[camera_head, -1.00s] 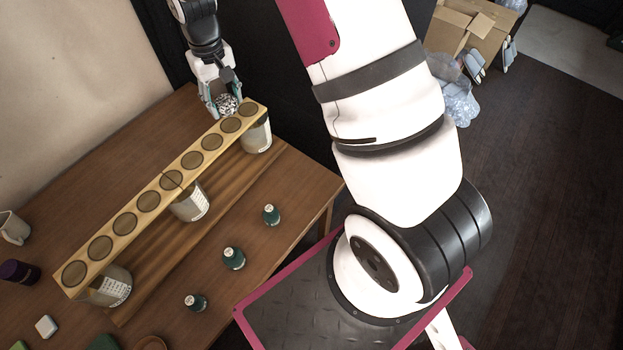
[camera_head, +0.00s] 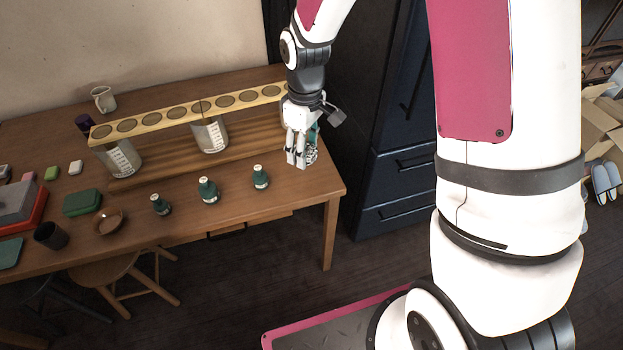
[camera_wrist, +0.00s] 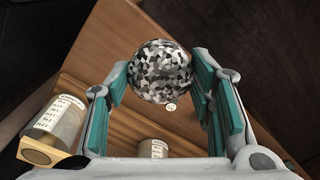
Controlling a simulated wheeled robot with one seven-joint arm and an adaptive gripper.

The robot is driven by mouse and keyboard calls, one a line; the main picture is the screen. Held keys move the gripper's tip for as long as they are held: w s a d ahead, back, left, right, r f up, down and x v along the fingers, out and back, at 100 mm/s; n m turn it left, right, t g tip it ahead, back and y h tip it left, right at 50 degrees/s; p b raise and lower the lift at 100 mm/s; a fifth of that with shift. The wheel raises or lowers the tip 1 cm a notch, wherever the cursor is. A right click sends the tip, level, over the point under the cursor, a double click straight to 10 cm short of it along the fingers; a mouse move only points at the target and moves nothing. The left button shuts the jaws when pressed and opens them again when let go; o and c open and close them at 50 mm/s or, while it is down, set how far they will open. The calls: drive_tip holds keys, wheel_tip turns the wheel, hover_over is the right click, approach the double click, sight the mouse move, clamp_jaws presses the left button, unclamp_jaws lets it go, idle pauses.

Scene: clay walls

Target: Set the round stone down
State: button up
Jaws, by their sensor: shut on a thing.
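The round stone (camera_wrist: 160,71) is a ball with a black, grey and white mottled pattern. My gripper (camera_wrist: 162,78) is shut on it, with a teal-padded finger on each side in the wrist view. In the head view my gripper (camera_head: 302,152) points down at the right end of the wooden table (camera_head: 305,187), beside the end of the plank. The stone (camera_head: 312,156) shows only partly there, behind the fingers. It appears held above the tabletop; the gap beneath is hard to judge.
A pale plank (camera_head: 163,118) with several round hollows rests on glass jars (camera_head: 210,136). Several green bottles (camera_head: 208,190) stand along the table's front. A bowl (camera_head: 110,221) and green box (camera_head: 82,203) are at left. A dark cabinet (camera_head: 390,130) stands beyond the table's right end.

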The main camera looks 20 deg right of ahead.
drive_tip(key=s+a+f+n+b, duration=0.2)
drive_tip(key=s+f+n+b, duration=0.1)
drive_tip(key=f+n+b, duration=0.25)
drive_tip(key=s+a+f+n+b, duration=0.2)
drive_tip(key=f+n+b, duration=0.3)
drive_tip(key=n+b, duration=0.35)
hover_over(312, 175)
wheel_tip(312, 175, down, 3)
drive_tip(key=shift+r, duration=0.1)
drive_tip(key=shift+f+b, duration=0.7)
drive_tip(key=shift+f, duration=1.05)
drive_tip(key=shift+f, duration=0.1)
drive_tip(key=o, duration=1.4)
drive_tip(key=shift+s, duration=0.1)
wheel_tip(312, 175, up, 12)
drive_tip(key=p, duration=0.3)
drive_tip(key=shift+r, duration=0.25)
